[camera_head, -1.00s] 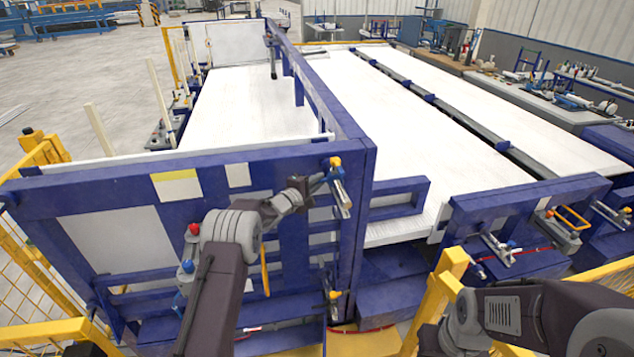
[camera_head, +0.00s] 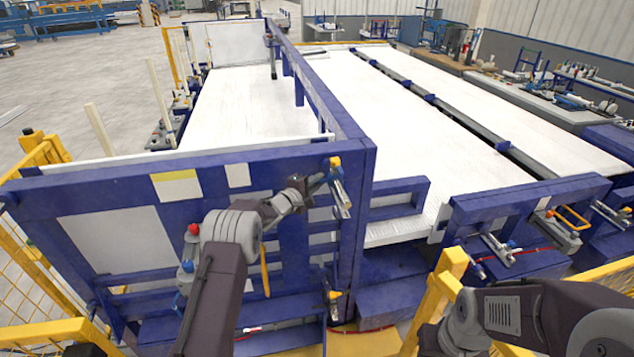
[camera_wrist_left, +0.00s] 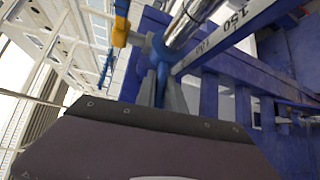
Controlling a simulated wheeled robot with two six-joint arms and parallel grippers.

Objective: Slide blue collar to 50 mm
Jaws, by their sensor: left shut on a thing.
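The blue collar (camera_wrist_left: 160,48) sits around a shiny metal rod (camera_wrist_left: 186,22) in the left wrist view. My left gripper (camera_wrist_left: 160,84) is shut on the collar, and its fingers hide part of it. A scale (camera_wrist_left: 222,32) runs beside the rod, with the marks 100 and 150 readable. Where the collar stands against 50 cannot be read. In the head view my left gripper (camera_head: 322,182) reaches the rod (camera_head: 343,201) at the blue frame's right post, just below a yellow cap (camera_head: 335,162). My right gripper is out of view.
The blue frame (camera_head: 130,180) stands upright close around my left arm. A second rod fixture (camera_head: 334,297) is lower on the same post. White decks (camera_head: 440,150) stretch behind. Yellow railing (camera_head: 440,295) stands between my arms.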

